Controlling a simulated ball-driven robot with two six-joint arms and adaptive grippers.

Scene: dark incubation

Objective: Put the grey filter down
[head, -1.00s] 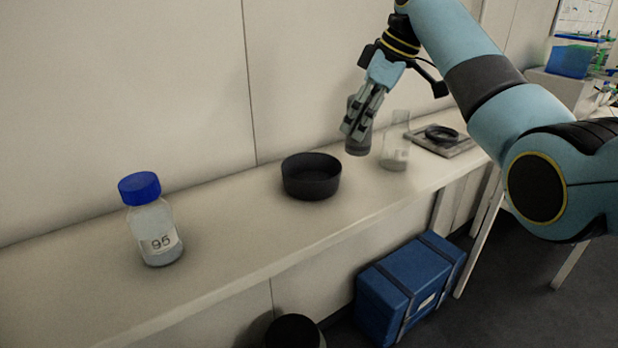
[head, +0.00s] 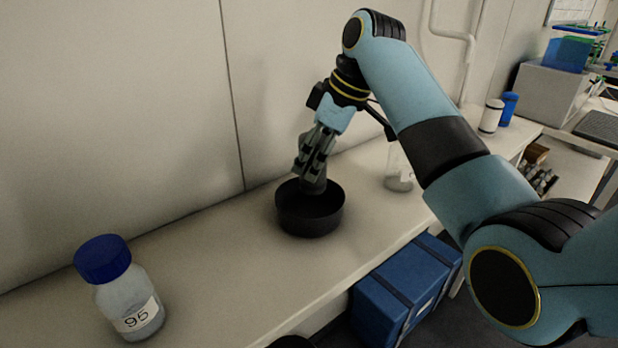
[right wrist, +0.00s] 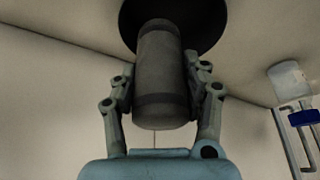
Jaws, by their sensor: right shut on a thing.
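The grey filter (right wrist: 160,75) is a cylinder with darker bands. My right gripper (right wrist: 160,88) is shut on it, one finger on each side. In the head view my right gripper (head: 313,165) points down over the round black dish (head: 310,222) on the bench. The filter's lower end (head: 314,187) shows just at the dish's opening, towards its back. I cannot tell whether it touches the dish's floor. The dish also shows behind the filter in the right wrist view (right wrist: 207,25). My left gripper is not in view.
A blue-capped bottle labelled 95 (head: 127,300) stands on the bench (head: 215,270) at left. A clear glass vessel (head: 398,172) stands right of the dish, partly behind my arm. The wall is close behind. A blue case (head: 400,290) is below the bench.

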